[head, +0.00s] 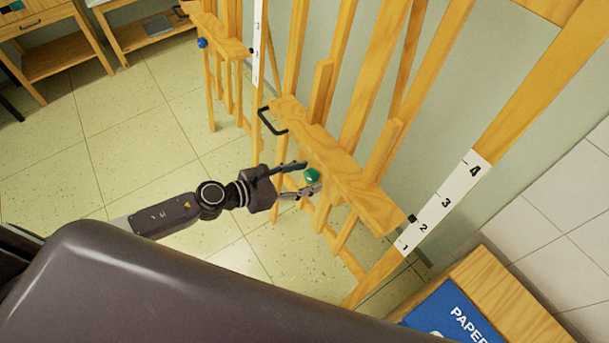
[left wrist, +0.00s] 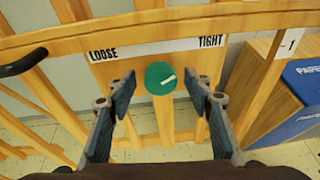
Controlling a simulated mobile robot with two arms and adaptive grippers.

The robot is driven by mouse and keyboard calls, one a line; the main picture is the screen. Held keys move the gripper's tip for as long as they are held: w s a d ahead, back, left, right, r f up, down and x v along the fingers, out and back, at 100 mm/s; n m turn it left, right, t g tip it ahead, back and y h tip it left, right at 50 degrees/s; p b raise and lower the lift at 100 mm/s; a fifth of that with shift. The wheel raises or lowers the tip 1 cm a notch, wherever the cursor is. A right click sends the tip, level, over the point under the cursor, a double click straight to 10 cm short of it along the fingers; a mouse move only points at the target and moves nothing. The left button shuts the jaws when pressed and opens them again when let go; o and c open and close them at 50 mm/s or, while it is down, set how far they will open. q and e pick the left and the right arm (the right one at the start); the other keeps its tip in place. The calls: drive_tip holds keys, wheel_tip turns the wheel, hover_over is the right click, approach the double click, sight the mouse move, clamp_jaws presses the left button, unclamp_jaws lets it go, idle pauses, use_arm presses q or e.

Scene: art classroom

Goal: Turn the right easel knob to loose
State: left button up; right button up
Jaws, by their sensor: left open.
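The green knob (head: 312,174) sits on the front of the right easel's wooden crossbar (head: 350,180). In the left wrist view the knob (left wrist: 158,79) is below a white strip (left wrist: 158,47) reading LOOSE at left and TIGHT at right. Its white mark points right and slightly up, toward the TIGHT side. My left gripper (head: 307,178) is open at the knob. In the left wrist view its fingers (left wrist: 160,88) stand on the left and right of the knob, with visible gaps on both sides. My right gripper is not in view.
A black handle (head: 268,121) juts from the crossbar's left end. Another easel with a blue knob (head: 202,43) stands further left. A wooden box with a blue PAPER label (head: 455,315) stands at lower right. Open tiled floor (head: 130,130) lies left.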

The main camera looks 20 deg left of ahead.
use_arm(q)
drive_tip(key=c, duration=1.2)
drive_tip(key=shift+o, duration=0.2)
